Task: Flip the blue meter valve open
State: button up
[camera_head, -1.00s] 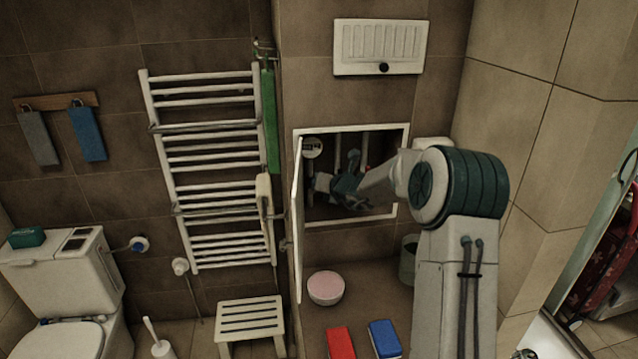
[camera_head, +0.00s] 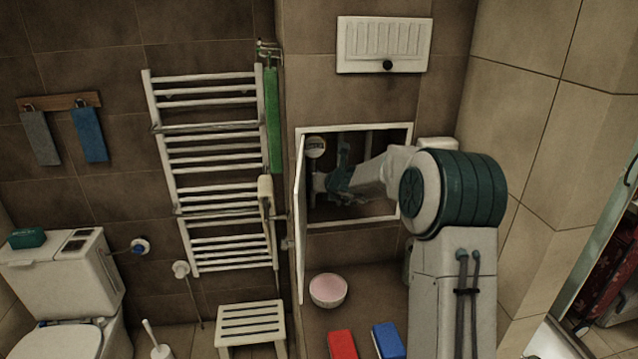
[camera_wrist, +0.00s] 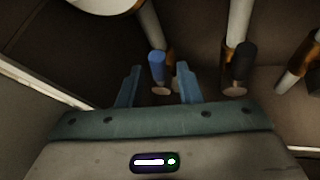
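The blue meter valve handle (camera_wrist: 157,68) shows in the wrist view, below a pale pipe. My gripper (camera_wrist: 158,72) is open. Its two blue-grey fingers stand one on each side of the blue handle in that view, with a narrow gap on both sides. I cannot tell how deep the handle sits between them. In the head view my gripper (camera_head: 335,184) is inside the open wall recess, and my wrist hides the blue handle. The round white meter (camera_head: 315,147) is at the recess's upper left. Its edge shows at the wrist view's top (camera_wrist: 103,4).
A black valve handle (camera_wrist: 241,62) hangs on another pipe just right of my gripper. The recess door (camera_head: 299,220) stands open on the left. The recess frame (camera_head: 360,226) surrounds my forearm. A pink bowl (camera_head: 328,291) lies below.

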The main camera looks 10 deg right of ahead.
jog(key=v, duration=1.4)
jog(key=shift+b, duration=0.35)
jog(key=shift+f, duration=0.1)
